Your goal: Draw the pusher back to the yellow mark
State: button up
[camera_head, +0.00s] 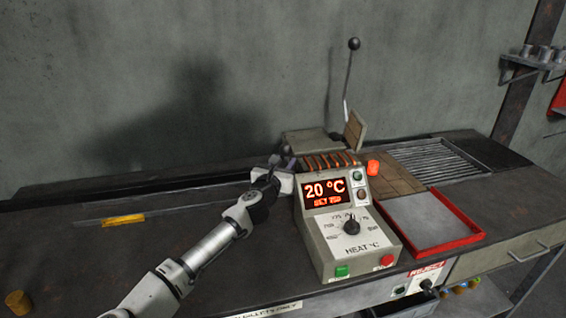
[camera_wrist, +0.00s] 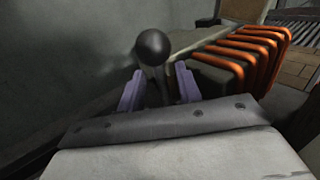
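The pusher shows as a dark round knob (camera_wrist: 152,46) on a short dark stem in the wrist view. It stands at the left side of the orange heating coil (camera_head: 328,161). In the wrist view my gripper (camera_wrist: 159,84) has its two purple fingers spread, one on each side of the stem, with a gap beside it. In the head view my gripper (camera_head: 280,165) is at the coil's left end, and the pusher there is mostly hidden. The yellow mark (camera_head: 123,220) lies on the bench top, well to the left of my gripper.
The heater control box (camera_head: 345,225), reading 20 °C, stands just right of my arm. A red-rimmed tray (camera_head: 477,228) and a roller grate (camera_head: 436,162) are further right. A tall lever (camera_head: 348,80) rises behind the coil. The bench left of my gripper is mostly clear.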

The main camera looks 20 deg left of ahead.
grip_shut()
dwell(0.3)
